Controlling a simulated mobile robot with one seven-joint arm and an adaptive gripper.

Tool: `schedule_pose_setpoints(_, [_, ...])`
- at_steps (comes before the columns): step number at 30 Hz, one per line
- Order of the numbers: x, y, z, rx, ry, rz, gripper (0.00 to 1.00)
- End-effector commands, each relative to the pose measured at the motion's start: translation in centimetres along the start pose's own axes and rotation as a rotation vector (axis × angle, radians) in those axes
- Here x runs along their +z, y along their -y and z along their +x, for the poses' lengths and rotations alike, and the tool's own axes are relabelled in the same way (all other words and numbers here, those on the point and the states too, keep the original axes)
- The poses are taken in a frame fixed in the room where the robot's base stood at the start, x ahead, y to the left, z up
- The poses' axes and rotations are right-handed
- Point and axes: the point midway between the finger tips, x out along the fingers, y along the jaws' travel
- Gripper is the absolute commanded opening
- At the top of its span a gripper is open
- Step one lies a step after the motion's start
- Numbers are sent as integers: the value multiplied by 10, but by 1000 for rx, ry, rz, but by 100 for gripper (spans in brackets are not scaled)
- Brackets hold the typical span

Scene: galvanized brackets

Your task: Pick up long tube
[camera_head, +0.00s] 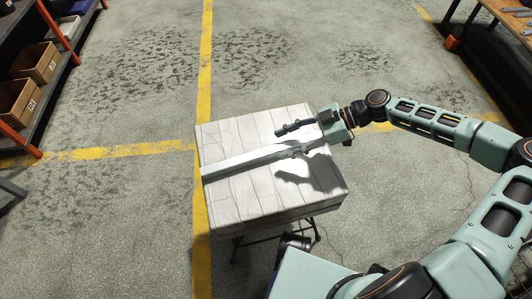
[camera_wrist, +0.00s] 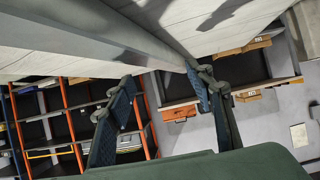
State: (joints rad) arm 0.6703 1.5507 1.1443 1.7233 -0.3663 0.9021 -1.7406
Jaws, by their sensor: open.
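The long tube (camera_head: 240,161) is a straight, pale grey bar lying across the white plank-topped table. It runs from the table's left edge toward my gripper (camera_head: 287,142). In the wrist view the tube (camera_wrist: 125,38) comes down from the upper left toward the space between my two fingers. My gripper (camera_wrist: 162,75) is open and empty, reaching in from the right over the table. One finger shows on the far side of the tube, the other close to or over its right part. That finger partly hides the tube, and I cannot tell whether they touch.
The table top (camera_head: 245,200) is otherwise bare, with my arm's shadow on its right half. Shelving with cardboard boxes (camera_head: 36,62) stands at the left. A wooden workbench (camera_head: 510,18) is at the upper right. Open concrete floor with yellow lines surrounds the table.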

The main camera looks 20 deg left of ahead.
Motion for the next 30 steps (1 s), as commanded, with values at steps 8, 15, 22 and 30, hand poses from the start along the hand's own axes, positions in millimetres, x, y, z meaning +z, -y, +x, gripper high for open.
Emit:
schedule_pose_setpoints(8, [-1,4,39,-4,-2,1,49])
schedule_pose_setpoints(15, [-2,3,52,-2,0,2,49])
schedule_pose_setpoints(22, [-2,3,52,-1,0,2,40])
schedule_pose_setpoints(30, [-2,3,52,-1,0,2,10])
